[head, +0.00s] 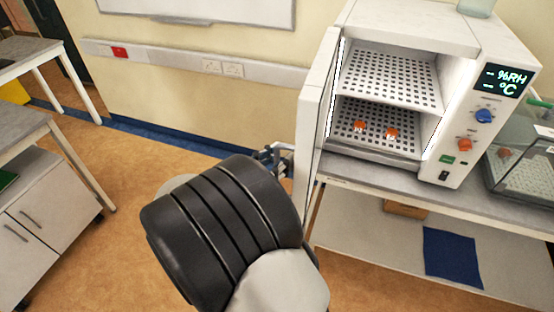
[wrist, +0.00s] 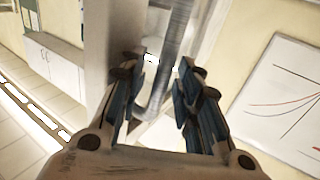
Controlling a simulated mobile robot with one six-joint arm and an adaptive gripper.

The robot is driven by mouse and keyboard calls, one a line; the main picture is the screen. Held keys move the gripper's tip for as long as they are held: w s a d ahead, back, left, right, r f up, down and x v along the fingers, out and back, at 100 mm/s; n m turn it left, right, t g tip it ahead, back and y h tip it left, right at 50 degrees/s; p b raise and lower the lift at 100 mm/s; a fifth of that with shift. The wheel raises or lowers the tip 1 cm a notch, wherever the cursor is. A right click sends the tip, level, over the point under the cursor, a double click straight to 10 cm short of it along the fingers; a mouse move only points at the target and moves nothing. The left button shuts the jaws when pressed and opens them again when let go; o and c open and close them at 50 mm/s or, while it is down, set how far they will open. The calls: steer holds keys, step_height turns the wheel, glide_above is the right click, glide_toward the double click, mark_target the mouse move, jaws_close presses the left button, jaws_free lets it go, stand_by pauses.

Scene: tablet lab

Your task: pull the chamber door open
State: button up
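The white chamber (head: 400,28) stands on a bench at the right of the head view. Its door (head: 312,130) is swung well open to the left and shows nearly edge-on. Inside are perforated shelves (head: 390,75). My gripper (head: 278,158) is at the outer face of the door, partly hidden behind my dark wrist. In the wrist view, the grey metal door handle (wrist: 178,45) runs down between my two fingers (wrist: 156,80). The fingers are apart, with gaps visible beside the handle. Whether either finger touches it I cannot tell.
Two orange pieces (head: 376,130) lie on the lower shelf. The control panel (head: 478,120) is at the chamber's right, and a glass-sided case (head: 525,165) stands beside it. A table and cabinet (head: 50,200) are at the left. Floor between is clear.

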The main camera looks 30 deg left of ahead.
steer(key=v, duration=1.2)
steer(key=shift+r, duration=0.1)
steer(key=shift+s, duration=0.1)
stand_by(0.3)
